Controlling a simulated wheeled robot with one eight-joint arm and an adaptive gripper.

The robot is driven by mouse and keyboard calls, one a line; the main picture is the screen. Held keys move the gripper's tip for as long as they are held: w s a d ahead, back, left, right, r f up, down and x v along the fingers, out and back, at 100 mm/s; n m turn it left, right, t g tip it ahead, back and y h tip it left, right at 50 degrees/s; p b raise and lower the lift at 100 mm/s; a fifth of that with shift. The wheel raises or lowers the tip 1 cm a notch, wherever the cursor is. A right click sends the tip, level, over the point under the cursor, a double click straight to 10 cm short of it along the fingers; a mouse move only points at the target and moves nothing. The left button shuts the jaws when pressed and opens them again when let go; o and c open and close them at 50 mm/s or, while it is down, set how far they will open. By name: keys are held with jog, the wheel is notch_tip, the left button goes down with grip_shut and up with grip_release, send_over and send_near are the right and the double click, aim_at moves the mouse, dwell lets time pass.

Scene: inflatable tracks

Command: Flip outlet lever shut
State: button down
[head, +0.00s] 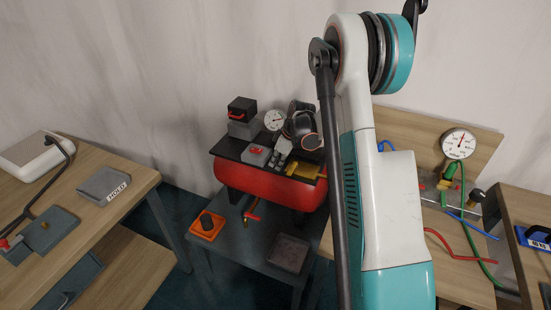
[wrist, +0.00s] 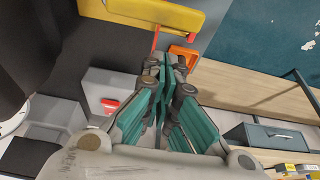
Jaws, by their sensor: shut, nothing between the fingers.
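The red air compressor (head: 270,182) stands on a dark grey stand. A small red lever (head: 252,214) with a brass-coloured fitting hangs below its tank, and seems to be the outlet lever. In the wrist view a thin red-orange piece (wrist: 155,38) between the yellow part and the orange part may be this lever; I cannot tell for sure. My gripper (wrist: 165,66) is shut and empty, with its fingertips just below that piece in the picture. In the head view, grey gripper parts (head: 283,146) seem to show over the compressor's top, beside my arm.
A grey box with a red switch (head: 256,151), a gauge (head: 273,121) and a yellow part (head: 303,171) are on the compressor. An orange pad with a black knob (head: 207,225) and a grey tray (head: 288,253) lie below. Wooden tables stand left and right.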

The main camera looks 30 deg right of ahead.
aim_at(292, 169)
jog(key=shift+s+d+r, duration=0.1)
jog(key=shift+s+d, duration=0.6)
jog(key=shift+s, duration=0.35)
